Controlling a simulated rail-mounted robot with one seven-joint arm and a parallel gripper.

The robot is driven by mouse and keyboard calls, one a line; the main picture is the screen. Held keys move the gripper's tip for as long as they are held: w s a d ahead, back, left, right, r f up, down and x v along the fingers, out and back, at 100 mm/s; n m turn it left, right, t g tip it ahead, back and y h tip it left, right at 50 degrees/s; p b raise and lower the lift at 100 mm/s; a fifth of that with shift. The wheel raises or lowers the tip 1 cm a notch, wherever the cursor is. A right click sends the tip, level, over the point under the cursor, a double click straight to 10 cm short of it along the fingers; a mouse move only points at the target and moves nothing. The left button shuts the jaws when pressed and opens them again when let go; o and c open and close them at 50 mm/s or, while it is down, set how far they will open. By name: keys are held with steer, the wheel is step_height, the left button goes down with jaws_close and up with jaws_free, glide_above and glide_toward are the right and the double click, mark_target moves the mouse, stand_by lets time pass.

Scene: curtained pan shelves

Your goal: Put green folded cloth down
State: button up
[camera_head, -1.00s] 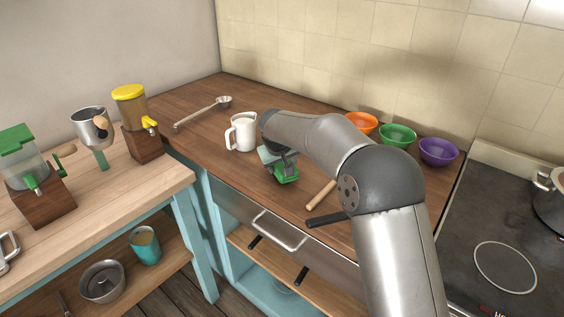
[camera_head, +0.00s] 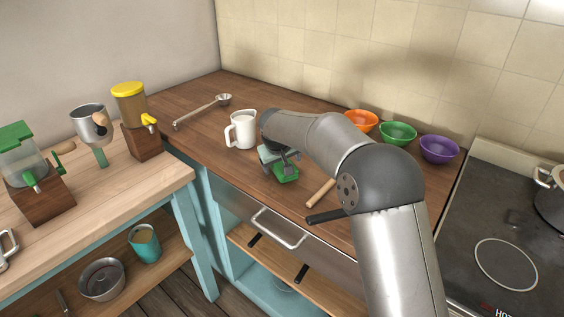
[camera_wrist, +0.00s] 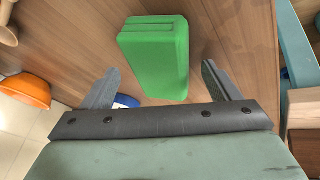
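The green folded cloth (camera_head: 287,174) is a thick, block-shaped bundle on the wooden counter, in front of the white pitcher and to its right. In the wrist view the cloth (camera_wrist: 152,58) lies in front of my gripper (camera_wrist: 161,68). In the head view my gripper (camera_head: 281,155) is just above and behind the cloth, partly hidden by my arm. Whether the cloth's underside is fully flat on the counter is hard to see.
The white pitcher (camera_head: 241,130) stands close left of my gripper. Orange (camera_head: 361,121), green (camera_head: 398,134) and purple (camera_head: 438,149) bowls line the back right. A wooden rolling-pin-like handle (camera_head: 320,193) lies right of the cloth. A ladle (camera_head: 203,112) lies behind left.

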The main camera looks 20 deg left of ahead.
steer(key=b+v, duration=0.2)
steer(key=v, duration=1.5)
steer(key=shift+r, duration=0.2)
steer(key=shift+s+d, duration=0.1)
jaws_close()
stand_by(1.0)
